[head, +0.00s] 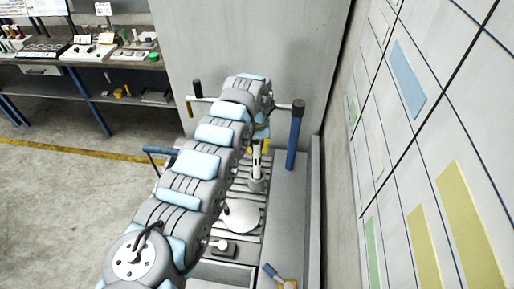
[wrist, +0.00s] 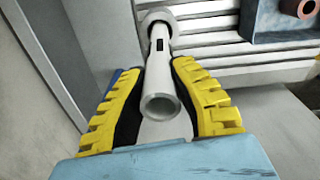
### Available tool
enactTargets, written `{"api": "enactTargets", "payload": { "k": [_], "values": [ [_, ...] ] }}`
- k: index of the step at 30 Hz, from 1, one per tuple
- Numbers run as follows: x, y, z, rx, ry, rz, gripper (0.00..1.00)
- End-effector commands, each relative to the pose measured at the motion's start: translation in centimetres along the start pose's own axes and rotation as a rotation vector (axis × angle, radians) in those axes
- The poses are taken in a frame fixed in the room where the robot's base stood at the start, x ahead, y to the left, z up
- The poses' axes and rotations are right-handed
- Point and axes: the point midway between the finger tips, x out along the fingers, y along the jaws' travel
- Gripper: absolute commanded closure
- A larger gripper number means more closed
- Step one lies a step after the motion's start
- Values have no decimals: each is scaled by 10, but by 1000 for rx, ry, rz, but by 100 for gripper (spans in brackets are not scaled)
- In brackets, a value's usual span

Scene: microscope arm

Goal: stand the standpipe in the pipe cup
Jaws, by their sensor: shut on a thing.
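The standpipe (head: 256,160) is a pale tube with a dark slot, upright in the head view below the end of my arm. In the wrist view the standpipe (wrist: 161,80) runs away from the camera, its open near end between my fingers. The pipe cup (head: 257,185) is a short grey round holder on the slatted bed. The cup (wrist: 152,14) also shows at the top of the wrist view, around or just behind the pipe's far end; I cannot tell whether the pipe is fully seated. My gripper (wrist: 158,72), with yellow ribbed fingers, is shut on the standpipe. My arm partly hides it in the head view.
A pale round disc (head: 241,216) lies on the slatted bed nearer the camera. A blue post (head: 293,135) stands to the right of the pipe. A grey wall bounds the right side. A blue box (wrist: 262,22) sits at the wrist view's top right.

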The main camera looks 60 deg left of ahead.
Motion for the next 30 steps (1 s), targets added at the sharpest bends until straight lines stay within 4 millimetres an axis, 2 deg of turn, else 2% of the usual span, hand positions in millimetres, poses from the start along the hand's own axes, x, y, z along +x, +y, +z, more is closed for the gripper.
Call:
{"api": "enactTargets", "payload": {
  "k": [4,5,6,7,20,30],
  "values": [
    [2,0,0,0,-1,0,100],
    [3,0,0,0,-1,0,70],
    [2,0,0,0,0,0,58],
    [2,0,0,0,0,0,55],
    [-4,0,0,0,1,1,55],
    [-48,1,-1,1,6,2,55]
  ]
}}
